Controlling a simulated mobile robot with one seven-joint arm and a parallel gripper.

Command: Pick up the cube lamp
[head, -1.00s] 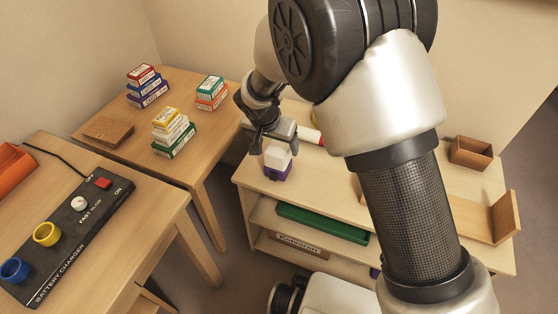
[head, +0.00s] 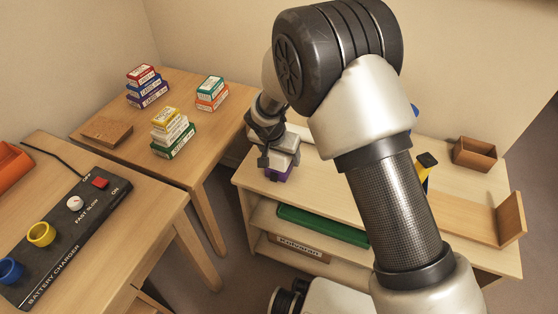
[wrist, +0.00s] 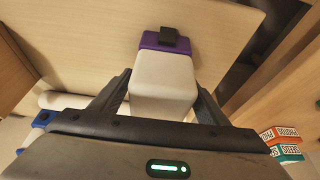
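The cube lamp, a white block on a purple base, stands on the top of the shelf unit near its left end; its purple base (head: 278,175) shows in the head view below my gripper (head: 277,155). In the wrist view the white block of the lamp (wrist: 162,84) lies between the two dark fingers of my gripper (wrist: 164,82), with the purple base and a small black part beyond it. The fingers are apart, one on each side of the lamp. I cannot see them pressing on it. My gripper hides much of the white block in the head view.
The shelf unit (head: 335,205) has a green item (head: 320,228) on a lower shelf. A wooden table (head: 215,150) with stacked boxes (head: 172,135) stands to the left. A brown open box (head: 474,154) and a wooden holder (head: 490,212) are at the shelf's right.

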